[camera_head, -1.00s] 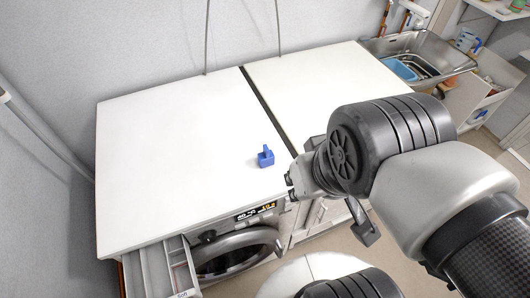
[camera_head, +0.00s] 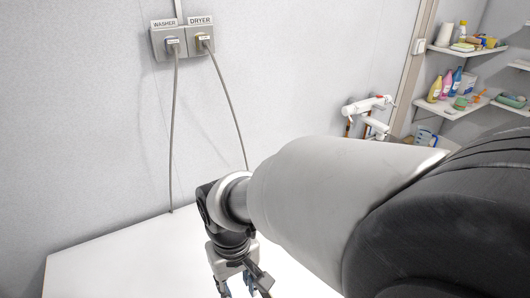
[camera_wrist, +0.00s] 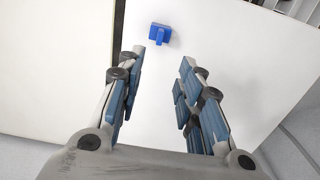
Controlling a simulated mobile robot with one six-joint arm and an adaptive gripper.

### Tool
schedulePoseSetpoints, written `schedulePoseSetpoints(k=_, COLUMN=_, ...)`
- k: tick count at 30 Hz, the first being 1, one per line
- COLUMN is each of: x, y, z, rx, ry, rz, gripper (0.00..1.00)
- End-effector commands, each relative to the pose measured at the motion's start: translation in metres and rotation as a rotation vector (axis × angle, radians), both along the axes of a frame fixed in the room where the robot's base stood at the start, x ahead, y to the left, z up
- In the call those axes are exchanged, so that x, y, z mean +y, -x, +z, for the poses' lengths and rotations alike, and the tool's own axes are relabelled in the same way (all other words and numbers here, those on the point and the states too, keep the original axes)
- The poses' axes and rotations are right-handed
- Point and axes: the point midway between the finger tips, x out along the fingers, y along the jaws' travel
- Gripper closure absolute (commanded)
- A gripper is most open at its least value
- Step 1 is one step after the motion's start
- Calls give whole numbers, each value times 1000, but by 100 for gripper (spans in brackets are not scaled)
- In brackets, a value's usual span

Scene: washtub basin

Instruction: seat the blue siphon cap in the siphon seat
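The blue siphon cap (camera_wrist: 160,34) sits on the white worktop in the wrist view, a small block with a raised tab. It lies just beyond my fingertips, roughly in line with the gap between them. My gripper (camera_wrist: 162,62) is open and empty, with its blue-padded fingers apart. In the head view my gripper (camera_head: 238,287) points down over the worktop at the bottom edge; the cap does not show there. I cannot make out the siphon seat in either current view.
The white worktop (camera_head: 130,262) is clear around the cap. A dark seam (camera_wrist: 119,25) divides it in the wrist view. Two cables hang from a washer and dryer outlet box (camera_head: 182,42) on the wall. Shelves with bottles (camera_head: 450,85) stand at the right.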

Motion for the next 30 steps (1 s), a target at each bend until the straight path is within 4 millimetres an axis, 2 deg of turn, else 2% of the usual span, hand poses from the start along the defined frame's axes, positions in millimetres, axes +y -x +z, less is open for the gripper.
schedulePoseSetpoints(k=12, x=-1, y=1, z=-91, rx=3, ry=2, rz=-1, gripper=67)
schedulePoseSetpoints(k=16, x=-1, y=1, z=-109, rx=3, ry=2, rz=-1, gripper=67)
schedulePoseSetpoints(k=25, x=-2, y=0, z=-127, rx=2, ry=1, rz=-2, gripper=67)
schedulePoseSetpoints(k=30, x=-3, y=0, z=-154, rx=3, ry=2, rz=-2, gripper=67)
